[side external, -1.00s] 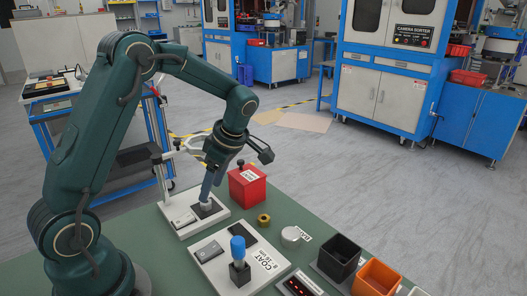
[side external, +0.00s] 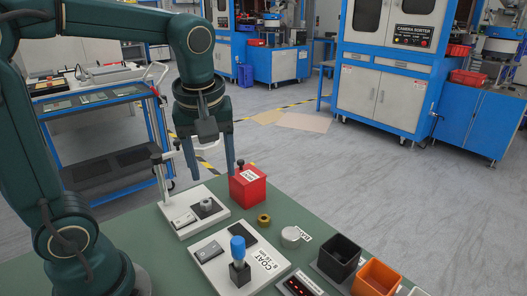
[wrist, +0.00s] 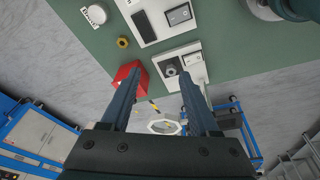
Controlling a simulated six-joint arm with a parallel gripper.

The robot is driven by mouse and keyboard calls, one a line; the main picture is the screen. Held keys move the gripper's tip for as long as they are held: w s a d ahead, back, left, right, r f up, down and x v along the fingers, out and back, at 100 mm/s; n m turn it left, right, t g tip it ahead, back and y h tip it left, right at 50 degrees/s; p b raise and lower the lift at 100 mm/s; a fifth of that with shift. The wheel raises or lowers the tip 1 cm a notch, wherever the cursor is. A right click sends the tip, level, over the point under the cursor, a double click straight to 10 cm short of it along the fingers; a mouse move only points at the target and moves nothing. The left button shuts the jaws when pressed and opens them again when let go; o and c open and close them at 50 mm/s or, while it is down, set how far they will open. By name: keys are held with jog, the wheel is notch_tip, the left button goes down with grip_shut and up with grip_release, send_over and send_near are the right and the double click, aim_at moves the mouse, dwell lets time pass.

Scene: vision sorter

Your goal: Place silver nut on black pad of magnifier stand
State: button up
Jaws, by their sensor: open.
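The silver nut (side external: 206,202) rests on the black pad (side external: 216,209) of the white magnifier stand (side external: 183,226). In the wrist view the nut (wrist: 170,69) lies on the pad on the stand base (wrist: 189,65). My gripper (side external: 213,175) is open and empty, above the nut and apart from it, fingers pointing down. In the wrist view its fingers (wrist: 161,76) are spread with nothing between their tips. The magnifier ring (wrist: 163,127) shows in the wrist view; my gripper mostly hides it in the side view.
A red box (side external: 248,188) stands close to the right finger. Black (side external: 340,257) and orange (side external: 377,278) bins stand at right.

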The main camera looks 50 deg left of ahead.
jog(key=s+d+f+m+t+h, duration=0.1)
jog(key=s+d+m+t, duration=0.3)
jog(key=m, duration=0.8)
jog(key=shift+s+d+f+h, duration=0.3)
jog(key=shift+s+d+h, duration=0.4)
jog(key=shift+s, duration=0.6)
